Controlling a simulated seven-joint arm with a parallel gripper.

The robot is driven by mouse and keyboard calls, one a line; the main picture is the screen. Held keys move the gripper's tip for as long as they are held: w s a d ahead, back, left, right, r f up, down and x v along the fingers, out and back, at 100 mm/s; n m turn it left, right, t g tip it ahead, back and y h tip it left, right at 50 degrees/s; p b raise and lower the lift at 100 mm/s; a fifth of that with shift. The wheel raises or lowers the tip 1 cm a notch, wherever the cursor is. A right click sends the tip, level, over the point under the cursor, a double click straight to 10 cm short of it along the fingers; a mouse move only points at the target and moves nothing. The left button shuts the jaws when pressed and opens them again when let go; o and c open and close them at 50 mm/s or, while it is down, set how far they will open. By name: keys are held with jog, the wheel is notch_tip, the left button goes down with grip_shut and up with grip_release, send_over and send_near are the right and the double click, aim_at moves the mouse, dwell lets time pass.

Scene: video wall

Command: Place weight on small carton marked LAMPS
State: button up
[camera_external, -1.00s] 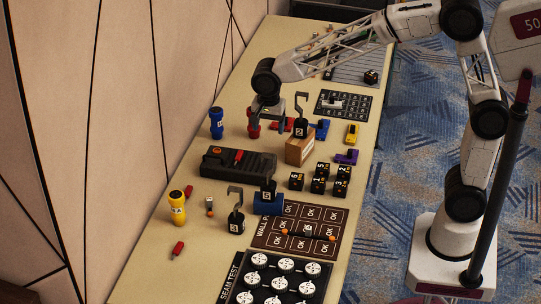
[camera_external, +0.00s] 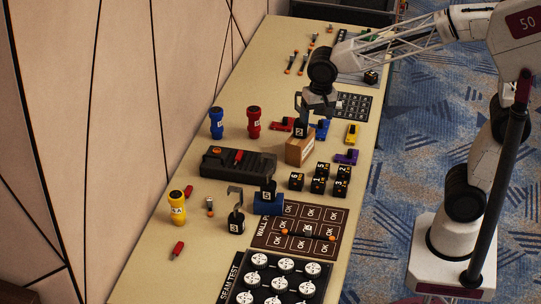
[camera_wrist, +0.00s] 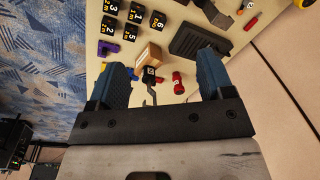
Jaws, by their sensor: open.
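The small cardboard carton (camera_external: 300,150) stands mid-table. A black hooked weight (camera_external: 300,129) appears to stand upright on its top. In the wrist view the carton (camera_wrist: 149,54) and this weight (camera_wrist: 148,74) lie between my fingers, with the hook toward the camera. My gripper (camera_external: 316,108) is open and empty beside the hook, partly covering it in the external view; its blue fingers (camera_wrist: 163,64) are wide apart in the wrist view. No LAMPS marking is legible.
Red (camera_external: 254,123) and blue (camera_external: 216,122) cylinders stand left of the carton, near a dark case (camera_external: 238,166). Several numbered black cubes (camera_external: 319,178) sit in front of it. Yellow (camera_external: 352,134) and purple (camera_external: 346,157) pieces are at its right.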

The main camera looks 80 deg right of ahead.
jog(key=s+d+f+n+t, duration=0.1)
jog(key=s+n, duration=0.9)
jog(key=s, duration=1.2)
jog(key=shift+s+d+f+n+t, duration=0.3)
jog(key=shift+s+d+n, duration=0.1)
jog(key=shift+o, duration=0.3)
jog(key=shift+w, duration=0.15)
jog(key=w+d+m+t, duration=0.1)
jog(key=w+d+t, duration=0.15)
jog(key=w, duration=1.65)
jog(key=m+t+h, duration=0.5)
send_over(254, 112)
jog(key=s+a, duration=0.3)
jog(key=a, duration=0.4)
jog(key=s+a, duration=0.4)
jog(key=a, duration=0.4)
notch_tip(254, 112, down, 12)
jog(key=w+d+f+m+g+h, duration=0.1)
jog(key=w+d+f+m+h, duration=0.2)
jog(key=d+f, duration=0.8)
jog(key=w+d+h, duration=0.2)
jog(key=d, duration=0.1)
jog(key=shift+w+f+m, duration=0.15)
jog(key=shift+f+m, duration=0.1)
jog(key=shift+m, duration=0.15)
